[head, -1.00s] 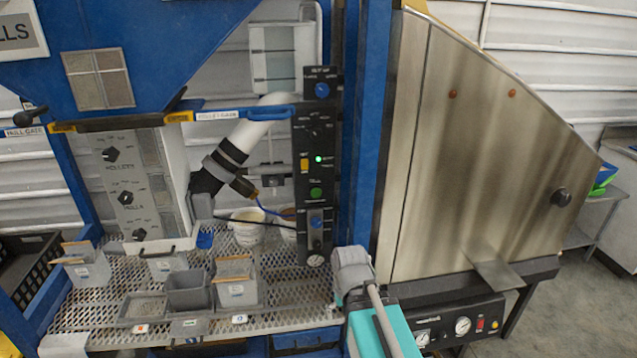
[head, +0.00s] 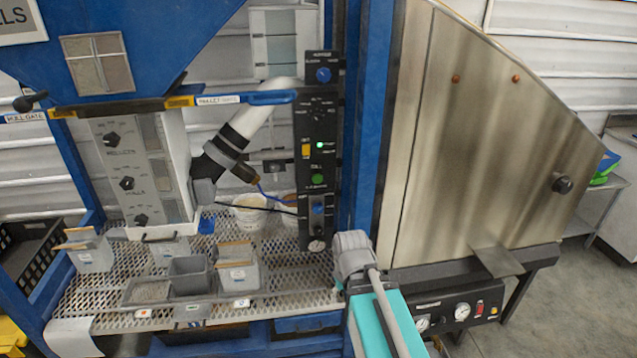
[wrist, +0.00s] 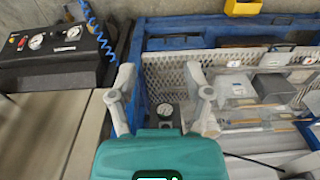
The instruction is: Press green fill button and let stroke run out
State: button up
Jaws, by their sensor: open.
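The green fill button (head: 317,179) sits on the black upright control panel (head: 318,130), below a yellow switch and a small lit green lamp. My gripper (wrist: 162,90) is open and empty in the wrist view, its two grey fingers apart. Between and beyond the fingers is a round gauge (wrist: 165,110) on the panel's end. The button does not show clearly in the wrist view.
A perforated shelf (head: 285,283) holds several grey bins (head: 240,275) left of the panel. A blue post (head: 362,120) and a large steel hopper (head: 480,150) stand to the right. A gauge box (head: 455,312) is below the hopper. A black cable crosses to the panel.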

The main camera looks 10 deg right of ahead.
jog(key=w, duration=0.1)
jog(key=w+a+t+y+b, duration=0.1)
jog(key=w, duration=0.1)
jog(key=w+a+f+m+t, duration=0.1)
jog(key=w, duration=0.1)
jog(key=shift+w+y, duration=0.2)
jog(key=shift+y, duration=0.1)
grip_shut()
jog(key=w+a+r+m+t+y+b, duration=0.1)
jog(key=w+a+m+t+b, duration=0.15)
jog(key=w, duration=0.35)
jog(key=w+a+r+m+t+y+b, duration=0.1)
jog(key=w+m+t+y, duration=0.15)
jog(key=w, duration=0.25)
jog(key=w+d+r+m+t+h+b, duration=0.2)
jog(key=w+d+r+m+t, duration=0.1)
jog(key=w+r+m+t, duration=0.1)
jog(key=w+d+r+m+t+h+b, duration=0.2)
jog(key=w+d+r+m+t, duration=0.1)
jog(key=w+m+t, duration=0.3)
jog(key=shift+w+d+r+m+h, duration=0.4)
jog(key=shift+w+m, duration=0.3)
jog(key=shift+w, duration=0.45)
jog(key=shift+a, duration=0.1)
